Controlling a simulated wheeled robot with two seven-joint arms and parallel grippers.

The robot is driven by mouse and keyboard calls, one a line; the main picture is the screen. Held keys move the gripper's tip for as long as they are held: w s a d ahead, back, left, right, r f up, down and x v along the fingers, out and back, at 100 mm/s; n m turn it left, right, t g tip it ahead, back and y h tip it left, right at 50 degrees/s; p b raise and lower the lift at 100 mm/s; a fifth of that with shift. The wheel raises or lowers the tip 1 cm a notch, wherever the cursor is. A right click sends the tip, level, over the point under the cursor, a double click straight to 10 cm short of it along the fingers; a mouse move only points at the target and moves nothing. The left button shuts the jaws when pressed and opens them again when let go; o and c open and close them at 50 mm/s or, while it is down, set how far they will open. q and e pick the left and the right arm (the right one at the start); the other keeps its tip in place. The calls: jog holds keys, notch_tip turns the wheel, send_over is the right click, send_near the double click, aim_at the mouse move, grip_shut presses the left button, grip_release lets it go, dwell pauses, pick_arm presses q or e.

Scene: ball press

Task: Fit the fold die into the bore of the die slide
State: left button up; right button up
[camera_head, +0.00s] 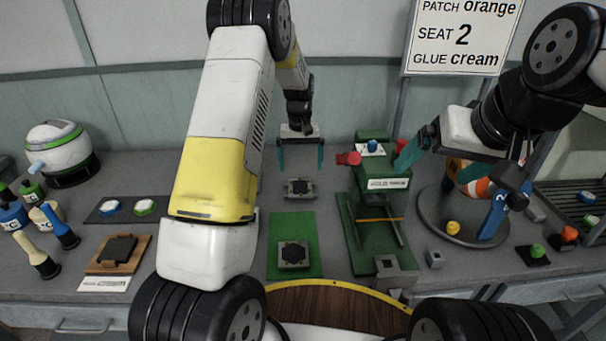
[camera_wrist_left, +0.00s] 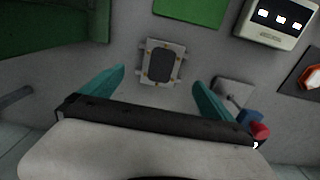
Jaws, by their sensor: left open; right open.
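A small grey plate with a dark rounded centre (camera_head: 299,188), which looks like the fold die, lies flat on the table left of the green press. My left gripper (camera_head: 300,165) is open above it. In the left wrist view the plate (camera_wrist_left: 161,62) lies beyond and between the open fingertips (camera_wrist_left: 160,78), apart from both. A grey block with a square hole (camera_head: 388,266) sits at the near end of the press (camera_head: 372,185); it seems to be the die slide. My right gripper (camera_head: 462,165) is open and empty right of the press, over the ball stand.
A green mat (camera_head: 275,227) carries a grey block with a dark hexagonal top (camera_head: 293,254). The round ball stand (camera_head: 430,215) holds an orange and white ball (camera_head: 477,187). A small grey cube (camera_head: 435,259) stands right of the press. My left arm hides part of the table.

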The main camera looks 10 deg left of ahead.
aim_at(300, 187)
pick_arm(q)
jog(key=shift+w+f, duration=0.15)
jog(key=shift+f, duration=0.35)
jog(key=shift+w+f, duration=0.15)
jog(key=shift+f, duration=0.35)
notch_tip(300, 187, down, 7)
jog(key=shift+a+f, duration=0.15)
jog(key=shift+f, duration=0.05)
jog(key=c, duration=1.7)
